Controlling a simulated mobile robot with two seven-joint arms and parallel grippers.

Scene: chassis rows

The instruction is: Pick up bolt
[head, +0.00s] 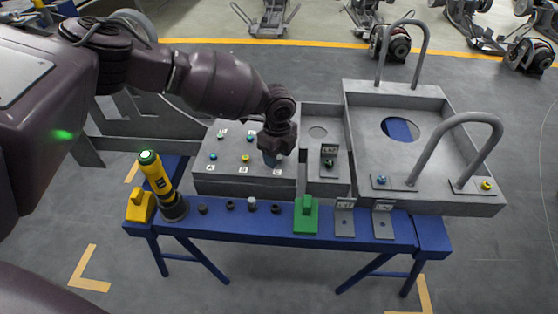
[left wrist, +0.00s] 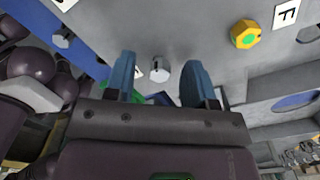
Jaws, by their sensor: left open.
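My left gripper (head: 272,158) is over the right part of a grey block (head: 220,180) with labelled bolts. In the left wrist view its two blue fingers (left wrist: 160,82) are apart and empty. A silver bolt (left wrist: 160,68) shows between and beyond the fingertips, standing from the grey surface. I cannot tell whether the fingers reach around it. A yellow bolt with a green centre (left wrist: 244,33) is right of it, beside the label F. In the head view, a yellow bolt (head: 245,158) and blue bolts (head: 213,156) stand left of the gripper. My right gripper is not in view.
A blue bench (head: 270,224) carries a yellow-black tool (head: 156,175), a yellow block (head: 140,206), a green block (head: 305,214), small dark parts and grey brackets (head: 344,218). A grey chassis tray (head: 445,200) with tall curved handles (head: 428,148) stands at right.

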